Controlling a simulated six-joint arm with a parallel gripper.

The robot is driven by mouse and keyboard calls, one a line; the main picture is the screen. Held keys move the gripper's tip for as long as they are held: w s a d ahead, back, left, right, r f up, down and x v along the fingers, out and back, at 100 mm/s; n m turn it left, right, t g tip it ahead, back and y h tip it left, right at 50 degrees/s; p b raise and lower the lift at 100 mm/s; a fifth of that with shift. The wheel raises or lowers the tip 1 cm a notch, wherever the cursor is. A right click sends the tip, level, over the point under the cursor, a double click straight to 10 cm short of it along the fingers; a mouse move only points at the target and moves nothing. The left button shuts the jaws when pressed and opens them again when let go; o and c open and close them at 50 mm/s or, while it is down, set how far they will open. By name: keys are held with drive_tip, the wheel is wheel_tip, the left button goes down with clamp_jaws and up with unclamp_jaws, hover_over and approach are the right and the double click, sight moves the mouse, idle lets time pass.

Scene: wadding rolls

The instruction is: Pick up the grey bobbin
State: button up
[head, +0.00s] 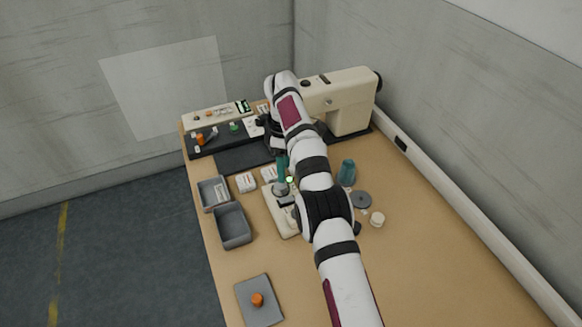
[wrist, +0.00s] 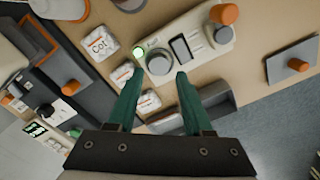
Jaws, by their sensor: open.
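A round grey piece that looks like the grey bobbin (wrist: 159,63) sits on a cream device (wrist: 193,38), beside a green light. It also shows in the head view (head: 280,189), partly hidden by my arm. My gripper (wrist: 161,76) is open, its two green fingers spread with nothing held between them. In the wrist view the grey piece lies just beyond and between the fingertips; whether they reach down to its height I cannot tell.
An orange-topped part (wrist: 223,16) stands at the device's end. White packets (head: 246,182) and grey trays (head: 233,226) lie left of it. The front right table is clear.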

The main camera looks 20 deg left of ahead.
sight(281, 185)
drive_tip(key=shift+n, duration=0.4)
drive_tip(key=f, duration=0.4)
drive_tip(key=a+f, duration=0.1)
drive_tip(key=f, duration=0.1)
drive_tip(key=shift+s+f, duration=0.15)
drive_tip(key=shift+f, duration=0.05)
drive_tip(key=shift+c, duration=0.2)
clamp_jaws()
drive_tip(key=shift+r, duration=0.1)
